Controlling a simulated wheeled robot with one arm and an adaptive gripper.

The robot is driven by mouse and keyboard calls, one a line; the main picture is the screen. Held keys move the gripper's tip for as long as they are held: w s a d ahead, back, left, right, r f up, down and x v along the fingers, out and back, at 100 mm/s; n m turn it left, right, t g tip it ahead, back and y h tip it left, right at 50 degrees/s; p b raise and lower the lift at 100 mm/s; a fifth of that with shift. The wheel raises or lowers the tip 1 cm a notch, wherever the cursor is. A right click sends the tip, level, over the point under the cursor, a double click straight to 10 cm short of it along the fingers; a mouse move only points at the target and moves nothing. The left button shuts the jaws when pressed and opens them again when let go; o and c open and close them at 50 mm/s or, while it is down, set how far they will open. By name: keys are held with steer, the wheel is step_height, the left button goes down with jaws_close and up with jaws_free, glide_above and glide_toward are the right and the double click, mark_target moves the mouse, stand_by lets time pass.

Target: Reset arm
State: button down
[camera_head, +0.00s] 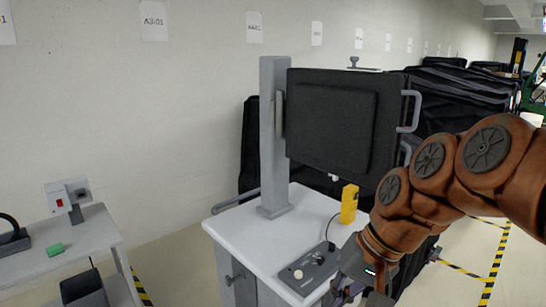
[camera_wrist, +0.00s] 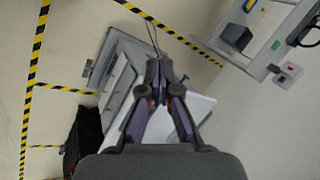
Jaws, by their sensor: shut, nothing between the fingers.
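My arm (camera_head: 430,180), with its orange-brown links, reaches in from the right in the head view and bends down at the front of a white cart. My gripper shows in the wrist view (camera_wrist: 159,68), its dark fingers together at the tips with nothing between them. In the head view the gripper is at the bottom edge, partly cut off, beside the white cart top (camera_head: 255,240).
The cart carries a grey post (camera_head: 273,140) with a black panel (camera_head: 345,120), a yellow handset (camera_head: 349,204) and a grey control box (camera_head: 308,270). A side table (camera_head: 75,245) stands left. Black-covered carts (camera_head: 460,95) line the wall behind. Yellow-black tape (camera_wrist: 36,75) marks open floor.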

steer(key=s+d+f+n+g+h, duration=0.1)
steer(key=s+d+f+h, duration=0.1)
steer(key=s+d+f, duration=0.2)
steer(key=s+d+f+n+g+h, duration=0.1)
steer(key=s+d+f, duration=0.3)
steer(key=s+f, duration=0.5)
steer(key=s+h, duration=0.1)
steer(key=s, duration=0.2)
steer(key=shift+s+f+g+h, duration=0.2)
steer(key=shift+s+g+h, duration=0.1)
steer(key=shift+s+h, duration=0.1)
steer(key=shift+d, duration=0.1)
